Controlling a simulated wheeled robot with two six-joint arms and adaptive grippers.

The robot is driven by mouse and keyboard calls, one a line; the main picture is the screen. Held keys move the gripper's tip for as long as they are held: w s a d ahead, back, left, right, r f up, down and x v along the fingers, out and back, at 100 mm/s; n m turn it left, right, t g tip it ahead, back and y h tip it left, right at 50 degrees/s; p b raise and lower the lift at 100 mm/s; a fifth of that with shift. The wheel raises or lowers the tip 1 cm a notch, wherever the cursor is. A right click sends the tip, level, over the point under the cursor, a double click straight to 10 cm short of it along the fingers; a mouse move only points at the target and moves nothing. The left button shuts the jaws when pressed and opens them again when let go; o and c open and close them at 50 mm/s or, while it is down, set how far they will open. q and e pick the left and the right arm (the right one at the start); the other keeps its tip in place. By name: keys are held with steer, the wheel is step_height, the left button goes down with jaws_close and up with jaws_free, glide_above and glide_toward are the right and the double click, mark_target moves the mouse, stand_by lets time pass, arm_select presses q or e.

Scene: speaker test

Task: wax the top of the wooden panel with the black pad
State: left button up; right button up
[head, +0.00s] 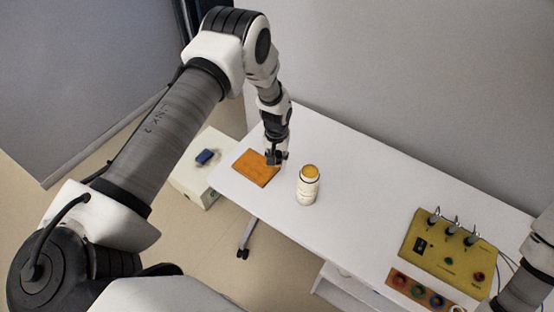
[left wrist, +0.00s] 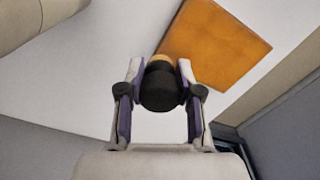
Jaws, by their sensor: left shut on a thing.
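The wooden panel (head: 251,168) is a flat orange-brown square lying at the left end of the white table; it also shows at the upper right of the left wrist view (left wrist: 222,45). My left gripper (head: 275,158) is over the panel's right edge. In the left wrist view, its fingers are shut on the black pad (left wrist: 160,92), a rounded black piece with a yellow-orange part beyond it. Whether the pad touches the panel cannot be told. In the head view the gripper mostly hides the pad. My right gripper is out of view.
A white cylinder with an orange top (head: 307,190) stands upright just right of the panel. A yellow box with switches and sockets (head: 440,250) is at the table's right. A white box with a blue item (head: 205,158) stands left of the table. A wall runs behind.

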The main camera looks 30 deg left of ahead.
mark_target(277, 153)
arm_select(q)
step_height(277, 153, up, 3)
steer(key=shift+d+f+p, duration=0.1)
steer(key=shift+d+p, duration=0.05)
steer(key=shift+p, duration=0.55)
steer(key=shift+r+p, duration=0.5)
steer(key=shift+r, duration=0.3)
